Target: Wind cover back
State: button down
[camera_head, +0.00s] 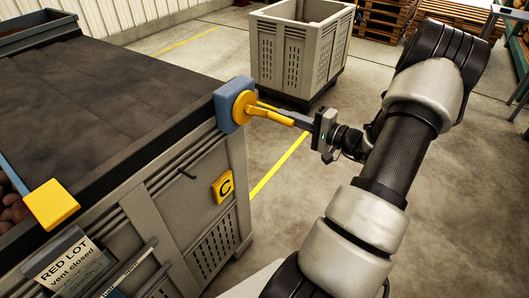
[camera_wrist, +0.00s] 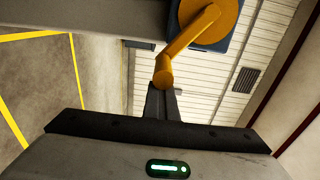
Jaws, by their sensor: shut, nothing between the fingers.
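A dark cover (camera_head: 110,95) lies over most of a large grey crate (camera_head: 190,215). A blue bar with a yellow end block (camera_head: 50,205) lies at the cover's near left edge, where potatoes (camera_head: 12,208) show. A yellow crank (camera_head: 243,107) sits on a blue housing (camera_head: 222,105) at the crate's corner; its handle points right. My gripper (camera_head: 297,120) is shut at the tip of the crank handle. In the wrist view, the crank (camera_wrist: 185,45) comes down to the shut fingers (camera_wrist: 163,95); I cannot tell whether they touch it.
A yellow plate marked C (camera_head: 222,187) is on the crate's side. Another grey bin (camera_head: 290,55) stands behind, with pallets (camera_head: 385,18) at the back. The floor right of the crate is mostly clear.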

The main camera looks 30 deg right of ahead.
jog(key=a, duration=0.1)
jog(key=a+y, duration=0.1)
jog(key=shift+s+a+f+b, duration=0.15)
jog(key=shift+a+f+b, duration=0.05)
jog(key=shift+a+b, duration=0.15)
jog(key=shift+s+a, duration=0.2)
jog(key=shift+a, duration=0.25)
jog(key=s+a+f+b, duration=0.1)
jog(key=s+a+f, duration=0.1)
jog(key=a, duration=0.3)
jog(key=shift+s+a+f, duration=0.3)
jog(key=shift+s+f, duration=0.1)
jog(key=shift+f, duration=0.2)
jog(key=s+a+r+p, duration=0.3)
jog(key=a+r+p, duration=0.3)
jog(key=r, duration=0.5)
jog(key=shift+a+r, duration=0.3)
jog(key=shift+a, duration=0.45)
